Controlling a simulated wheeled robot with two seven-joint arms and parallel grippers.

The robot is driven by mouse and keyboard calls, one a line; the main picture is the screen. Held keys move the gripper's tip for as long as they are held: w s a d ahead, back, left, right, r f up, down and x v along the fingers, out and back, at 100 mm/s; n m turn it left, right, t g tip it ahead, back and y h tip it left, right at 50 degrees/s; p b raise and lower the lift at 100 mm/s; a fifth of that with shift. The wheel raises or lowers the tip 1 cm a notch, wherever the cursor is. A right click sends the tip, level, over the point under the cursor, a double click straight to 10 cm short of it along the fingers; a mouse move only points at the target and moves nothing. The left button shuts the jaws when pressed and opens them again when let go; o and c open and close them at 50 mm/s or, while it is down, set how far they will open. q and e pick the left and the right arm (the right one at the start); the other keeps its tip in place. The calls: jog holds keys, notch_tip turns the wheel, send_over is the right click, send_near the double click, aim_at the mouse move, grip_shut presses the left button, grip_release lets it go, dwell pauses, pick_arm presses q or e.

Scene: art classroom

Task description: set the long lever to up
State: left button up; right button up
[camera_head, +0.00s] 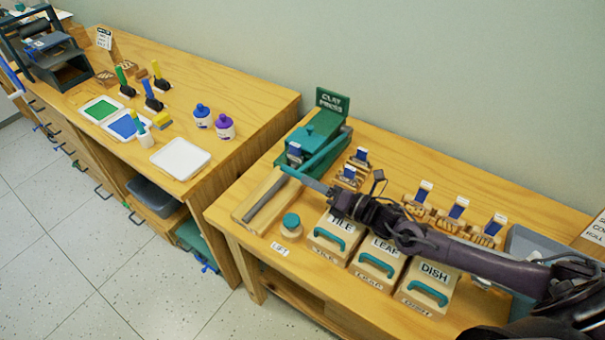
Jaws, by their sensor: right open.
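The clay press (308,142) is a teal machine with a green sign, standing at the back left of the near table. Its long teal lever (328,150) slopes from the press's right side down toward the front left, low over the press. A bar (305,179) crosses at the lever's front end, teal at its left and greyer toward my gripper. My right gripper (340,197) comes in from the right, open, at the right end of this bar. I cannot tell whether they touch. My left gripper is not in view.
A wooden board with a dark rail (264,200) and a teal round knob (290,224) lie left of my gripper. Boxes labelled TILE (334,236), LEAF (379,262) and DISH (430,288) stand below my arm. Small blue-and-white stamps (457,208) stand behind it.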

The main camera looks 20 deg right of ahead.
aim_at(299, 173)
jog(key=shift+p+x, duration=0.45)
jog(key=shift+x, duration=2.25)
jog(key=shift+r, duration=0.1)
grip_shut()
